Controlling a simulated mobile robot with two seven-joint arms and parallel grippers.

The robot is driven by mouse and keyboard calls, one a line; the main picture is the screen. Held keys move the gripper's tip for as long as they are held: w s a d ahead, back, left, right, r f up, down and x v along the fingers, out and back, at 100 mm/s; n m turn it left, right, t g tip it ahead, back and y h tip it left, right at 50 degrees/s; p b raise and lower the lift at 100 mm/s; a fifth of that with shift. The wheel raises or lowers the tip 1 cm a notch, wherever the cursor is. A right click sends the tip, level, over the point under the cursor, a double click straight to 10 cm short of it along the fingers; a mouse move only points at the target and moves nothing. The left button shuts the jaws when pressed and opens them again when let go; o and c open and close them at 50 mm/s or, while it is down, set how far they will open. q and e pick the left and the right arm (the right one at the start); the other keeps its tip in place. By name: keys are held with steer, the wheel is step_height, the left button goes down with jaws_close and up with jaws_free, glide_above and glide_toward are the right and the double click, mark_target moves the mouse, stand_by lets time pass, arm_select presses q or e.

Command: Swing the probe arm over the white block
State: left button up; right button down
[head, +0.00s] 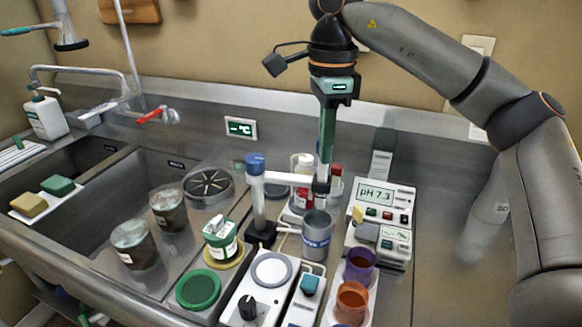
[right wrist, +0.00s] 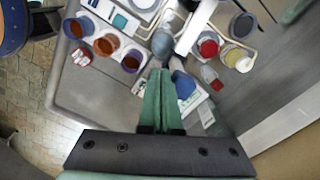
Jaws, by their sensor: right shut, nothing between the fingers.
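The probe arm (head: 286,179) is a white bar reaching right from a blue-capped white post (head: 256,190). It also shows in the right wrist view (right wrist: 196,27). A dark probe holder is at its right end, above or near a grey labelled beaker (head: 316,238). My right gripper (head: 323,178) points down with its green fingers shut and empty, right at the arm's end; I cannot tell whether it touches. Its fingers also show in the wrist view (right wrist: 160,80). My left gripper is not in view.
A pH meter (head: 376,196) stands right of the beaker. Purple (head: 360,264) and orange (head: 352,298) cups stand in front. Small bottles (head: 302,168) crowd behind the probe arm. The steel counter at right is clear.

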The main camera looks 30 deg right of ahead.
steer(key=shift+w+d+r+p, duration=0.15)
steer(key=shift+w+d+p, duration=0.7)
steer(key=shift+p, duration=0.15)
steer(key=shift+w+d, duration=0.3)
steer(key=shift+d, duration=0.05)
steer(key=shift+w+d+p, duration=0.25)
steer(key=shift+w+p, duration=0.2)
steer(key=shift+p, duration=0.4)
steer(key=shift+w+d+p, duration=0.6)
steer(key=shift+w+p, duration=0.25)
steer(key=shift+w, duration=0.1)
